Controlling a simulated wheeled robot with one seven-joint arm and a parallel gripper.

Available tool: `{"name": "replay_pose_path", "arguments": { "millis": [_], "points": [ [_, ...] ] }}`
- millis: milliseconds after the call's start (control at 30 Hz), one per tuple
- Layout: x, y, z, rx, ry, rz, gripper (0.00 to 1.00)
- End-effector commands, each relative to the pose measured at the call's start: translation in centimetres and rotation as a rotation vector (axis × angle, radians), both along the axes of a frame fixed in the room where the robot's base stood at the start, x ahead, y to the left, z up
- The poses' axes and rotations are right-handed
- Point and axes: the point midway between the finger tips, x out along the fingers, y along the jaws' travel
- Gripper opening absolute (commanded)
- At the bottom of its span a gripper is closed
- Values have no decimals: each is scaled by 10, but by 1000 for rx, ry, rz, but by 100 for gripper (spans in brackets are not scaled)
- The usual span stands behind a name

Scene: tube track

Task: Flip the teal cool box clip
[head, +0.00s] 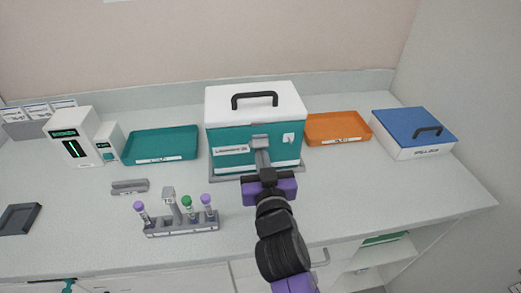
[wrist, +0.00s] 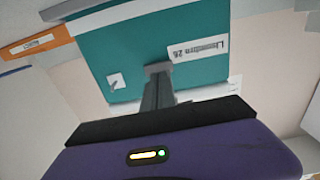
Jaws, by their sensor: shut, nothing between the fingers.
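The teal cool box (head: 228,137) with a white lid (head: 223,102) and black handle stands at the back middle of the bench. Its grey clip (head: 260,142) is on the upper front, just under the lid. In the wrist view the teal front (wrist: 203,45) appears upside down, and the clip (wrist: 158,68) lies at my fingertips. My gripper (head: 262,158) is shut, with nothing between its fingers. Its tips are at or just below the clip; I cannot tell if they touch. The fingers partly hide the clip.
A teal tray (head: 161,134) is left of the box and an orange tray (head: 320,120) right. A blue-lidded box (head: 413,148) stands far right. A tube rack (head: 180,230) with capped tubes is front left, near a grey block (head: 130,186). The bench's front right is clear.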

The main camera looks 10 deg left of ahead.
Motion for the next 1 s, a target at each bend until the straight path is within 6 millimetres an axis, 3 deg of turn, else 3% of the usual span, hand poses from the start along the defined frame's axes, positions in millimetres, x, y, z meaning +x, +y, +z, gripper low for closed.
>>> {"name": "replay_pose_path", "arguments": {
  "millis": [500, 1000],
  "points": [
    [-3, -1, 10, 0, 0, 0, 0],
    [-45, -13, 9, 1, 0, 1, 0]
  ]
}}
